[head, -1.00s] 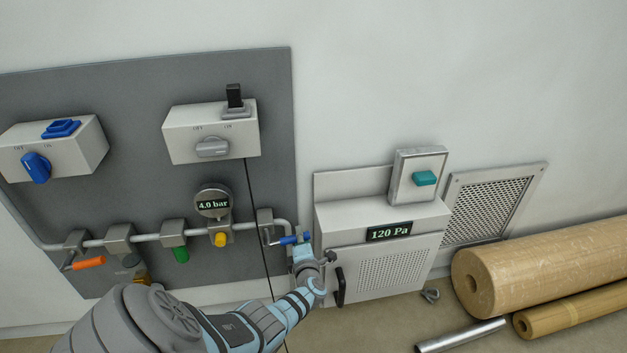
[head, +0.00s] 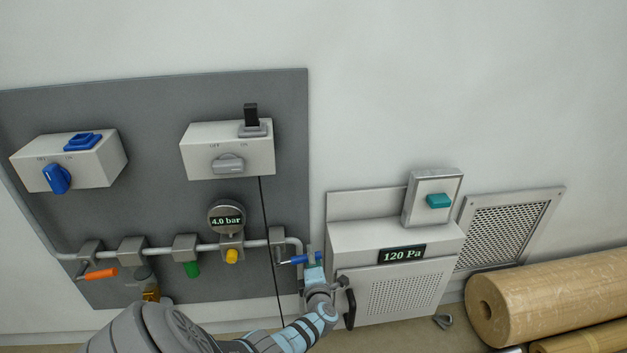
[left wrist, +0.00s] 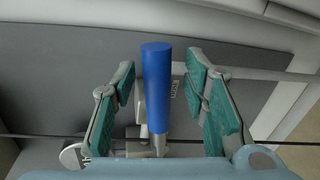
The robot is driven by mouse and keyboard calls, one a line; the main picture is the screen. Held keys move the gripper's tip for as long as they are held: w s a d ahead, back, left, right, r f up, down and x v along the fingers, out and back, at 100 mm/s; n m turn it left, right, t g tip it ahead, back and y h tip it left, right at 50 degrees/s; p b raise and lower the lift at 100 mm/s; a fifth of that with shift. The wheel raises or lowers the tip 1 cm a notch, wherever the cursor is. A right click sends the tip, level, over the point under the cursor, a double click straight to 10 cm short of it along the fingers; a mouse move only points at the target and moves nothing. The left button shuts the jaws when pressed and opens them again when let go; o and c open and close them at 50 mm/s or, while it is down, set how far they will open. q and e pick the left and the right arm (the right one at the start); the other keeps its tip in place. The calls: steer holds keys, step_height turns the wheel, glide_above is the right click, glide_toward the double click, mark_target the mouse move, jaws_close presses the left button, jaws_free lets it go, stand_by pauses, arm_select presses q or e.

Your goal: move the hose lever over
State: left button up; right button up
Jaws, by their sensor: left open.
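A lever with a blue cylindrical handle (head: 300,260) sits at the right end of the grey pipe, its handle pointing right. It fills the middle of the left wrist view (left wrist: 157,85). My left gripper (head: 314,268) is at the handle's right end. In the left wrist view its two green-padded fingers (left wrist: 158,105) are open, one on each side of the blue handle, with gaps visible on both sides. Part of the handle's end is hidden by the gripper in the head view. My right gripper is not in view.
A lever with an orange handle (head: 101,274), a green handle (head: 191,269) and a yellow knob (head: 232,256) sit along the same pipe. A pressure gauge (head: 226,216) stands above it. A white cabinet (head: 408,292) is close to the gripper's right. A black cable (head: 270,235) hangs nearby.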

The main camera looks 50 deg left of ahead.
arm_select(q)
steer(key=v, duration=1.1)
steer(key=shift+s, duration=0.15)
steer(key=shift+a, duration=0.1)
